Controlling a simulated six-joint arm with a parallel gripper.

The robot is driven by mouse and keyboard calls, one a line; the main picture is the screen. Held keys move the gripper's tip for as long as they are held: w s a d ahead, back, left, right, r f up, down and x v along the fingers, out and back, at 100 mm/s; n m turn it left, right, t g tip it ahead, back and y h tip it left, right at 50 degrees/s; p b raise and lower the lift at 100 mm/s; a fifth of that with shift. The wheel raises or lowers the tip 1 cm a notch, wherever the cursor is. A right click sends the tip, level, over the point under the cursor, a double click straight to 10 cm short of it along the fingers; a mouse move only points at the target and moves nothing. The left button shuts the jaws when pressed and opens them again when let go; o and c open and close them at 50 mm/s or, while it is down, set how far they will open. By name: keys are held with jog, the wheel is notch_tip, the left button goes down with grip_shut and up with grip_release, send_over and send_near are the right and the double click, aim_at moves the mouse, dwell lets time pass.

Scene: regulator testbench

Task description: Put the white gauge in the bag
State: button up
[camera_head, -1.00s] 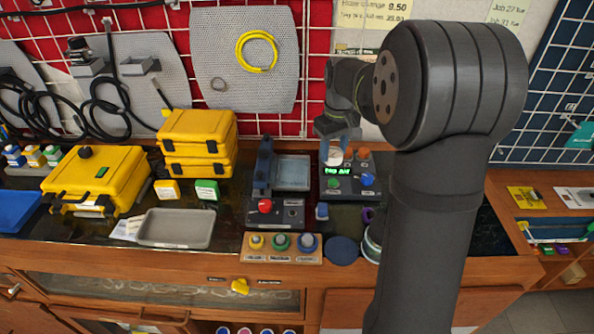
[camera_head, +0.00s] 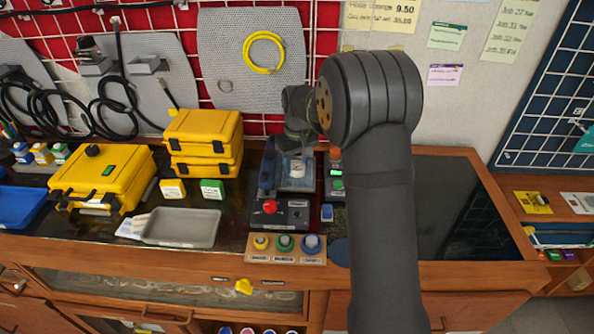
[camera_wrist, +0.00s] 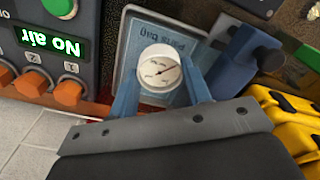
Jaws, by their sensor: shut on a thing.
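The white gauge (camera_wrist: 160,72) has a round dial with a dark needle. It sits between the blue fingers of my gripper (camera_wrist: 162,90), which is shut on it. In the head view the gauge (camera_head: 297,169) is a small white shape below my gripper (camera_head: 297,155). The bag (camera_wrist: 134,40), pale blue-grey and lettered "parts bag", lies behind the gauge in the wrist view. In the head view the gauge is in front of the bag (camera_head: 306,184). The gauge and fingers hide part of the bag, and I cannot tell their height above it.
A test panel (camera_wrist: 42,50) with a green "No air" display and orange knobs stands beside the bag. A blue post (camera_wrist: 245,60) is on the other side. Yellow cases (camera_head: 205,140) and a grey tray (camera_head: 180,228) are to the left. The bench's right side is bare.

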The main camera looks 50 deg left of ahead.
aim_at(297, 165)
jog(key=shift+f, duration=1.55)
jog(key=shift+f, duration=0.2)
jog(key=o, duration=1)
jog(key=shift+o, duration=0.2)
jog(key=shift+r, duration=0.1)
jog(key=r, duration=1.2)
jog(key=shift+d+r, duration=0.1)
jog(key=shift+d, duration=0.1)
